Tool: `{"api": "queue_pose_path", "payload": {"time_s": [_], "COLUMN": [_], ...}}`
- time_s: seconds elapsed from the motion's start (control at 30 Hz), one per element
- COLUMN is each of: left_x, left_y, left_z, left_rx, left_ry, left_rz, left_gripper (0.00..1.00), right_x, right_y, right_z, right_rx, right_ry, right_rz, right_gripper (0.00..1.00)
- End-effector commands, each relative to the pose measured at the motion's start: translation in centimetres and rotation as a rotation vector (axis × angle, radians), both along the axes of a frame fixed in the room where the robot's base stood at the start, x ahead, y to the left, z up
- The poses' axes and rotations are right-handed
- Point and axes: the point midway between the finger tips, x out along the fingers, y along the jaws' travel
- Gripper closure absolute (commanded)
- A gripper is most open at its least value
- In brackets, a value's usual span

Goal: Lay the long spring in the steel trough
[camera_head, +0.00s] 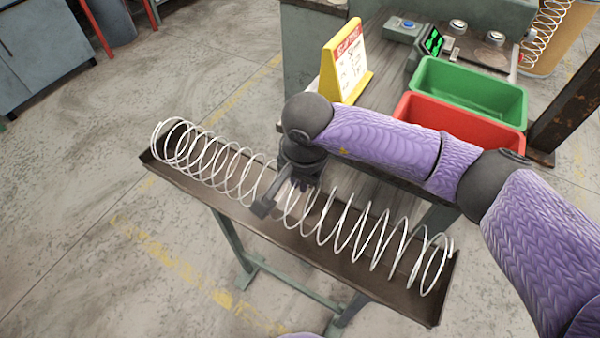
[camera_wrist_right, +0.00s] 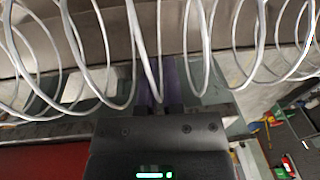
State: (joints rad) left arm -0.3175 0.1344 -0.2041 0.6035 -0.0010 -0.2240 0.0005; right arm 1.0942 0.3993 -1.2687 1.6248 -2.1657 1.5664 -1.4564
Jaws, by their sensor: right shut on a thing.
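The long white spring (camera_head: 340,232) lies lengthwise along the brown steel trough (camera_head: 278,232) in the head view, its coils inside or just over the channel. Its left end stands near the trough's left end and its right end near the right end. My right gripper (camera_head: 278,200) is at the middle of the spring, shut on its coils from above. In the right wrist view the spring's coils (camera_wrist_right: 202,55) pass in front of the fingers (camera_wrist_right: 160,105). Whether the coils rest fully on the trough floor is hard to tell. My left gripper is not in view.
A red bin (camera_head: 425,112) and a green bin (camera_head: 470,88) sit on the bench behind my right arm. A yellow-framed sign (camera_head: 346,62) and a control box (camera_head: 405,30) stand nearby. A rusty post (camera_head: 568,95) rises at the right. The floor left of the trough is clear.

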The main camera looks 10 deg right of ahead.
Motion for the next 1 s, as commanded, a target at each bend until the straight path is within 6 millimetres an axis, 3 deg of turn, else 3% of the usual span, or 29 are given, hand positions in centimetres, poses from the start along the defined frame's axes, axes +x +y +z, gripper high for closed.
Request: {"api": "queue_pose_path", "payload": {"time_s": [0.17, 0.2, 0.3, 0.4, 0.67, 1.0], "left_x": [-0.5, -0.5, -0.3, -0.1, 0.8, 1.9], "left_y": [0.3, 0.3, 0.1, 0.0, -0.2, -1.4], "left_z": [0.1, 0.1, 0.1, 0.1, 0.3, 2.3], "left_rx": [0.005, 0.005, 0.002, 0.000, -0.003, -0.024], "left_ry": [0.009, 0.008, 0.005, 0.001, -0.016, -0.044], "left_rz": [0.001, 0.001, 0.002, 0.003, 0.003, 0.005], "left_gripper": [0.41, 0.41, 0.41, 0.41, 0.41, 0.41], "right_x": [0.0, 0.0, 0.0, 0.0, 0.0, -0.9], "right_y": [0.0, 0.0, 0.0, 0.0, 0.0, -0.3], "right_z": [0.2, 0.2, 0.2, 0.1, 0.7, 8.6], "right_rx": [0.000, 0.000, 0.000, 0.000, 0.000, 0.000], "right_ry": [-0.001, -0.001, -0.001, -0.001, -0.002, -0.005], "right_rz": [0.000, 0.000, 0.000, 0.000, 0.000, 0.000], "right_gripper": [1.00, 0.88, 0.67, 0.51, 0.51, 0.51]}}
